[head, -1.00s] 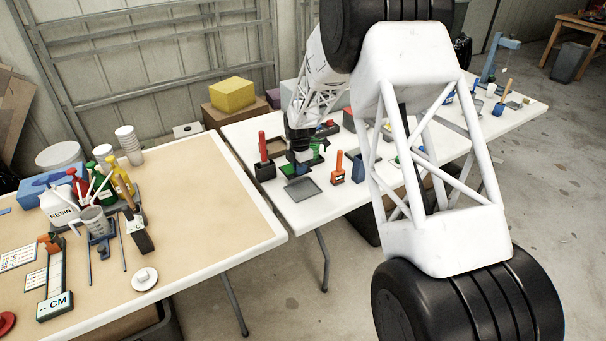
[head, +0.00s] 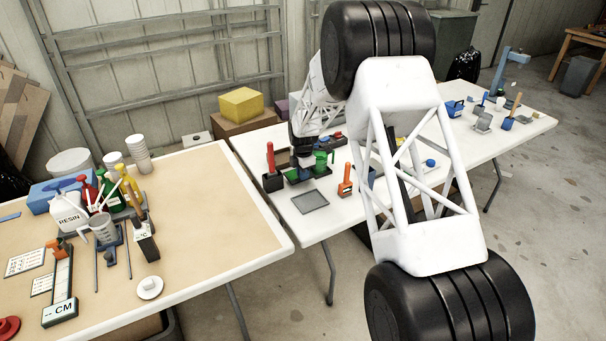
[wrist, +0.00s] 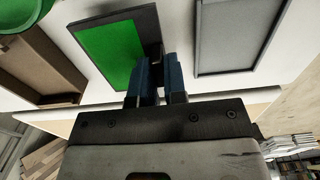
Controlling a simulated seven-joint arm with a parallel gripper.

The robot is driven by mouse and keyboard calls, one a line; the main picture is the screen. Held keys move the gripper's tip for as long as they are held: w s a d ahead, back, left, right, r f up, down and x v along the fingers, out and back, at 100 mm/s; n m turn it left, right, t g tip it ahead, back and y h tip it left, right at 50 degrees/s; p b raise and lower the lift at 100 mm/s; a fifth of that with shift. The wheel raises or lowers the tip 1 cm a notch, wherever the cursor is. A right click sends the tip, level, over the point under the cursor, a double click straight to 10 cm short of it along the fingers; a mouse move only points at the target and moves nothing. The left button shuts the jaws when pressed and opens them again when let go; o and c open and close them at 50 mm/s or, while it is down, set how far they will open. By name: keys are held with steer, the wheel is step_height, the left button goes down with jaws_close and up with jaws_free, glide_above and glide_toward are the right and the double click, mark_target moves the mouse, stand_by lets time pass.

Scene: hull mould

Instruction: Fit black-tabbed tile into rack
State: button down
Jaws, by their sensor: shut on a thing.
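My gripper (wrist: 157,80) has blue fingers in the wrist view and is shut on a dark tab at the edge of a green tile with a dark border (wrist: 108,48). I take this to be the black-tabbed tile. In the head view my gripper (head: 303,158) is small and low over the far white table, among dark holders. The tile cannot be made out clearly there. I cannot tell for certain which holder is the rack, nor whether the tile touches anything beneath it.
A shallow grey tray (wrist: 238,40) lies beside the tile; it also shows in the head view (head: 310,202). A brown open box (wrist: 42,68) and part of a green round thing (wrist: 22,14) are at left. A red-handled tool (head: 270,158) and an orange-handled tool (head: 347,178) stand nearby.

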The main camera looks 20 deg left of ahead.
stand_by(0.3)
steer(key=shift+w+a, duration=2)
steer(key=shift+w, duration=0.05)
steer(key=shift+w+a, duration=1.4)
steer(key=shift+a, duration=0.05)
stand_by(4.2)
